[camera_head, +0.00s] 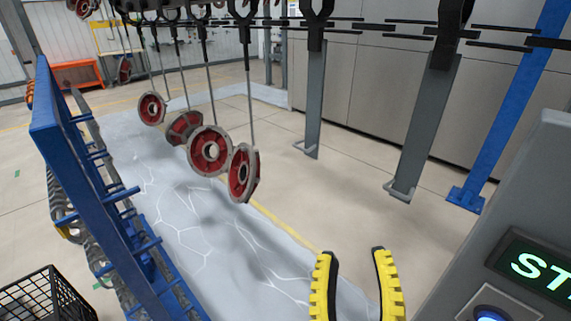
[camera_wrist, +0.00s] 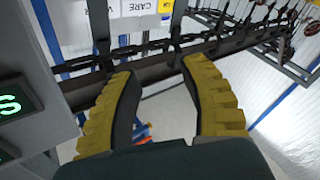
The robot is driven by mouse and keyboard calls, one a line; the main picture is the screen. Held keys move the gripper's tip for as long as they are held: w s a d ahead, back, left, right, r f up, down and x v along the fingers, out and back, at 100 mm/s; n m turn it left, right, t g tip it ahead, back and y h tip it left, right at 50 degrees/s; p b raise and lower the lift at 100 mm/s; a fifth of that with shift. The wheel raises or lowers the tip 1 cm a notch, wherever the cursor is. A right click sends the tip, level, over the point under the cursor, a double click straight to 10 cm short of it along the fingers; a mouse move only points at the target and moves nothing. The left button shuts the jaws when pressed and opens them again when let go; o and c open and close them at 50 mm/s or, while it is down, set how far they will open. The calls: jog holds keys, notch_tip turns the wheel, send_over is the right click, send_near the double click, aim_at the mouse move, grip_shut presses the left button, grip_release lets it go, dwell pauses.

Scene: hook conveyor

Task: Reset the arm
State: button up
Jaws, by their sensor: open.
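My gripper (camera_head: 354,258) shows at the bottom of the head view, right of centre. Its two yellow, ribbed, black-lined fingers stand apart with nothing between them. In the wrist view my gripper (camera_wrist: 156,75) is also open and empty, its fingers framing part of the overhead chain rail behind. No held object is visible in either view.
Red and grey wheel parts (camera_head: 210,150) hang on rods from the overhead conveyor (camera_head: 390,30). Grey flat hooks (camera_head: 315,100) hang farther right. A grey control box (camera_head: 530,215) with a lit sign is at right.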

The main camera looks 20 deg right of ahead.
jog(key=w+a+r+n+t+y, duration=0.1)
jog(key=w+a+r+t+y, duration=0.2)
jog(key=a+r+t+y, duration=0.4)
notch_tip(320, 180, up, 20)
jog(key=a+g+y+p, duration=0.1)
jog(key=a+g+p, duration=0.1)
jog(key=p, duration=1.9)
jog(key=shift+y, duration=0.4)
